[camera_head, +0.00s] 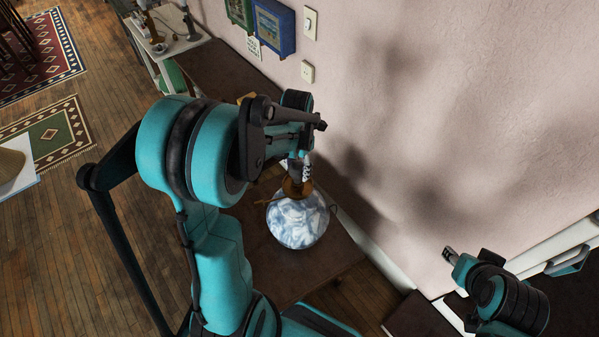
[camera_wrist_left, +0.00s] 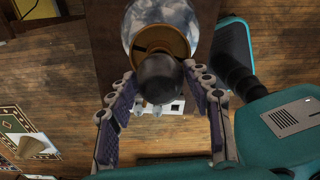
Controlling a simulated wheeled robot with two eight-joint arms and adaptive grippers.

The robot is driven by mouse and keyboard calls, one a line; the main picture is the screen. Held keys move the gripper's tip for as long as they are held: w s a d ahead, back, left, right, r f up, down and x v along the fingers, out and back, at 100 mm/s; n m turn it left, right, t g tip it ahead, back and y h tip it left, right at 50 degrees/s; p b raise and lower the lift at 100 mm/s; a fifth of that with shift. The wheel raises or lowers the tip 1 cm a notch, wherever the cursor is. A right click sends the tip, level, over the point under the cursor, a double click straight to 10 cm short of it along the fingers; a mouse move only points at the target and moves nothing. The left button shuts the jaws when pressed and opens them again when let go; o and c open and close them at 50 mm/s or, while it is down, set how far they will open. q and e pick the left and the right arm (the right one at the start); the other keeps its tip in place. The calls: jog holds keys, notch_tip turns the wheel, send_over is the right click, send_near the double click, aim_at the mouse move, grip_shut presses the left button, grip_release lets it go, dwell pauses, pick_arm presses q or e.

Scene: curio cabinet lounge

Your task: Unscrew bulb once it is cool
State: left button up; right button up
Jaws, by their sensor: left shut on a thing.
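The lamp has a round blue-and-white marbled base (camera_head: 297,222) with a brass cap (camera_head: 291,188). It stands on the brown cabinet top. In the left wrist view the lamp base (camera_wrist_left: 185,14) is at the top, with a dark, rounded bulb-like part (camera_wrist_left: 160,78) in front of its brass cap (camera_wrist_left: 165,38). My left gripper (camera_head: 302,170) is at the lamp's top, its fingers (camera_wrist_left: 160,88) on either side of that dark part and shut on it. The arm hides part of this in the head view. My right gripper (camera_head: 450,255) is away at lower right, its jaw gap unclear.
The brown cabinet top (camera_head: 265,265) runs along the pink wall (camera_head: 460,100). Blue (camera_head: 273,27) and green (camera_head: 240,12) framed boxes hang above, near a wall switch (camera_head: 310,22). A side table (camera_head: 172,45) with small items stands at the back. Patterned rugs (camera_head: 50,132) lie on the wood floor.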

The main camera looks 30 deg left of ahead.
pick_arm(q)
jog(key=o, duration=1.4)
jog(key=shift+o, duration=0.2)
